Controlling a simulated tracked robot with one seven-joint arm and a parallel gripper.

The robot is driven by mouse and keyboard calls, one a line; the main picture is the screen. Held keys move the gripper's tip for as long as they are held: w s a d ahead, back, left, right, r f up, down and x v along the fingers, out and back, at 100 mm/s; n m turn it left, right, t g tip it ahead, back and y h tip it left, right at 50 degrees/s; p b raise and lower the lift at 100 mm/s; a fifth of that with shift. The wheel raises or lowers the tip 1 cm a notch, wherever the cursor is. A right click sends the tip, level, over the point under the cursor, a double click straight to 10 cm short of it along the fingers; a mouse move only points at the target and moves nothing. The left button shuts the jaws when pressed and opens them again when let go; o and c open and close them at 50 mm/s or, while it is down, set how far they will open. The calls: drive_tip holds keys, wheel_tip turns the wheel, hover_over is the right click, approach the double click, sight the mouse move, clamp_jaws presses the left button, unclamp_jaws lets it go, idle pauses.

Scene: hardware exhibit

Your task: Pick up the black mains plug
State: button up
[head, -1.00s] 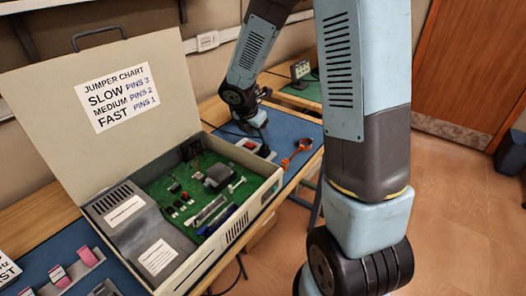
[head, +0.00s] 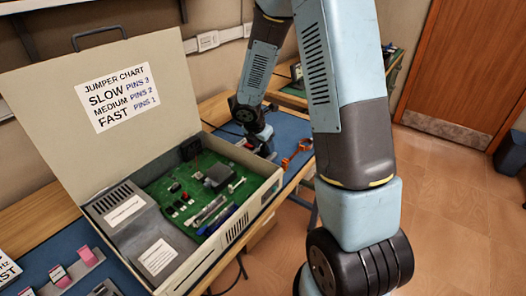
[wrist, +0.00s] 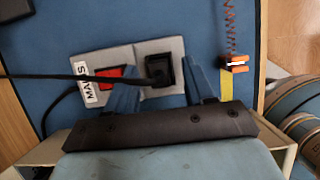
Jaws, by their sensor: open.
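The black mains plug (wrist: 158,70) sits in a grey socket plate (wrist: 172,45) on the blue mat in the wrist view. A black cable runs left from the plug, across a red switch (wrist: 108,73). My gripper (wrist: 157,82) is open, with one blue finger on each side of the plug and nothing held. The right finger is close beside the plug; I cannot tell whether it touches. In the head view my gripper (head: 262,142) is low over the mat behind the open case, and the plug cannot be made out there.
An open beige case (head: 235,237) with a green circuit board stands in front of the gripper. An orange clip (wrist: 236,64) with a coiled cord lies right of the socket. A "MAINS" label (wrist: 85,83) is on its left. The wooden floor is to the right.

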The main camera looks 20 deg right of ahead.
sight(264, 147)
drive_tip(key=c, duration=0.9)
drive_tip(key=shift+r, duration=0.55)
wheel_tip(264, 147, up, 2)
drive_tip(key=shift+r, duration=0.25)
drive_tip(key=shift+s+a+r, duration=0.45)
drive_tip(key=shift+s+r, duration=1.1)
drive_tip(key=shift+s, duration=0.75)
drive_tip(key=shift+s+a+r, duration=0.5)
drive_tip(key=shift+s+r, duration=1.1)
drive_tip(key=shift+s, duration=0.65)
drive_tip(key=shift+s+a+r, duration=0.45)
drive_tip(key=shift+s+r, duration=1.1)
drive_tip(key=shift+s, duration=0.75)
